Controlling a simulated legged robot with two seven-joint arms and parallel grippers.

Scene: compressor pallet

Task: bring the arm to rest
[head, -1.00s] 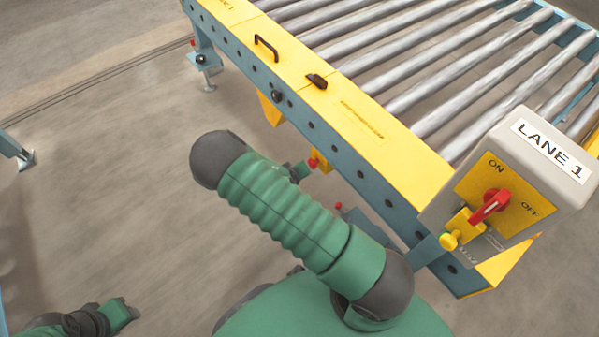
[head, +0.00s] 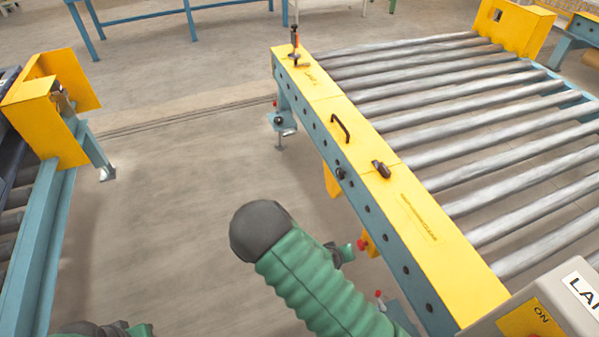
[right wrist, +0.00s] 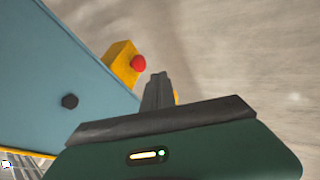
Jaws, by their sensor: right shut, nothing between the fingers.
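My right arm (head: 310,285) crosses the lower middle of the head view, bent at a dark elbow, beside the conveyor's blue side beam. A green part of it shows near the red button; its fingers cannot be made out there. In the right wrist view my right gripper (right wrist: 157,90) is shut and empty. The red button (right wrist: 138,63) on a yellow box (right wrist: 122,62) lies just beyond the fingertips in that picture; whether they touch cannot be told. My left arm (head: 100,329) shows only as a sliver at the bottom left edge; its gripper is out of sight.
The roller conveyor (head: 470,130) with a yellow edge plate (head: 425,225) fills the right side. The lane switch box (head: 545,310) stands at the bottom right, partly cut off. Another blue and yellow conveyor frame (head: 50,235) stands left. Bare floor (head: 180,220) lies between.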

